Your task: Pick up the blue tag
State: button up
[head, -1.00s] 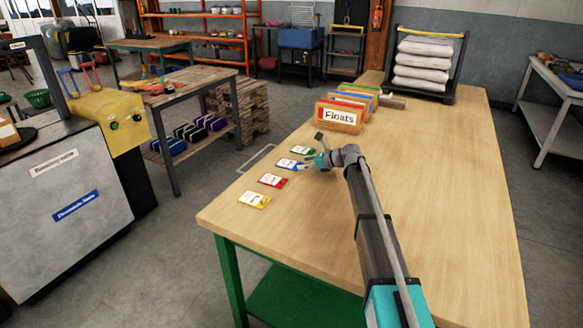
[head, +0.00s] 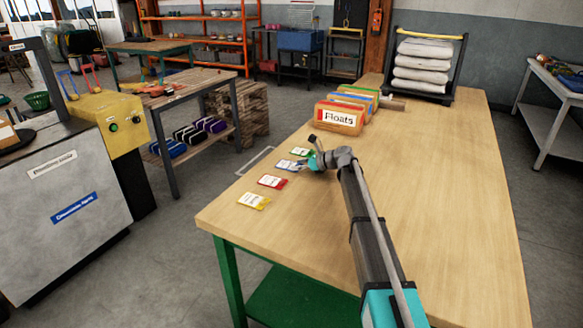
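The blue tag (head: 286,165) lies on the wooden table in a slanting row, between the red tag (head: 272,182) and the green tag (head: 300,152). It has a white label, and its right end is partly hidden by my gripper. My gripper (head: 302,162) is low over the table at the right end of the blue tag. Its fingers are too small and overlapped to show whether they are apart or touch the tag.
A yellow tag (head: 254,201) lies nearest the table's front left corner. A wooden "Floats" box (head: 339,118) stands behind the gripper, with coloured dividers behind it. A rack of folded white cloths (head: 424,66) stands at the far end. The table's (head: 440,190) right side is clear.

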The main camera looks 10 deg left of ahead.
aim_at(287, 165)
jog(key=c, duration=0.6)
jog(key=shift+r, duration=0.15)
notch_tip(287, 165, up, 3)
jog(key=p, duration=0.3)
jog(key=w+a+r+p, duration=0.4)
jog(key=a+r+p, duration=0.5)
jog(key=a, duration=0.4)
jog(key=shift+a+r+p, duration=0.2)
jog(key=shift+r+p, duration=0.15)
jog(key=shift+p, duration=0.15)
